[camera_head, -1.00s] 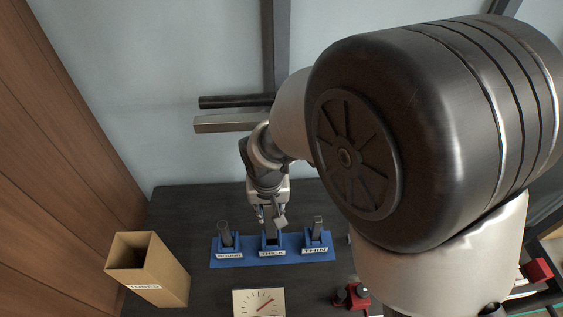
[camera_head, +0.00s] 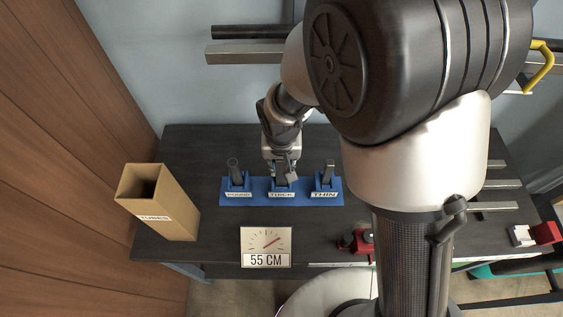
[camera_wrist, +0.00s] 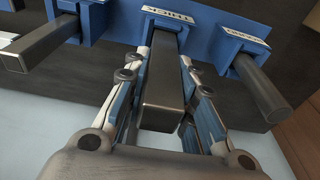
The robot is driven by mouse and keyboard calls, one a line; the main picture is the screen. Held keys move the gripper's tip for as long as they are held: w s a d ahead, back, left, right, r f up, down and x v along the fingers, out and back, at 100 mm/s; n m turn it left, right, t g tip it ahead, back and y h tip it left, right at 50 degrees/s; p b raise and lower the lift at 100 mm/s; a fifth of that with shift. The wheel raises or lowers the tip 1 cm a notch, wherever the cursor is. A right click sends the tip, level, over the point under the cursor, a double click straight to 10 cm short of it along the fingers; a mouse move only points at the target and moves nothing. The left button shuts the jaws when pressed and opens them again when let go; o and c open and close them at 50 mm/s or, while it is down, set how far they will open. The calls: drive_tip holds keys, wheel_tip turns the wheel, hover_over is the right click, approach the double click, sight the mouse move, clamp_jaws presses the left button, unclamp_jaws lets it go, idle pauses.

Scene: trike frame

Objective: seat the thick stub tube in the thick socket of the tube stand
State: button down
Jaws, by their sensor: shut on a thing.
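The blue tube stand (camera_head: 260,198) lies on the dark bench, with round, thick and thin sockets from left to right. The thick stub tube (camera_wrist: 164,90) is a dark square tube. My gripper (camera_head: 284,166) is shut on it above the middle socket. In the wrist view my gripper's fingers (camera_wrist: 165,75) flank the tube, and its far end meets the thick socket (camera_wrist: 172,22). The tube looks lined up with the socket; how deep it sits is hidden. A round tube (camera_wrist: 262,90) and a thin square tube (camera_wrist: 40,45) stand in the outer sockets.
A cardboard box (camera_head: 157,200) labelled TUBES stands at the bench's left. A dial sign (camera_head: 266,246) reading 55 CM is at the front edge. A red clamp-like item (camera_head: 357,241) is right of it. Bench space behind the stand is clear.

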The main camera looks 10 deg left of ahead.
drive_tip(key=shift+f+b, duration=0.35)
drive_tip(key=shift+f, duration=0.05)
drive_tip(key=c, duration=1.3)
unclamp_jaws()
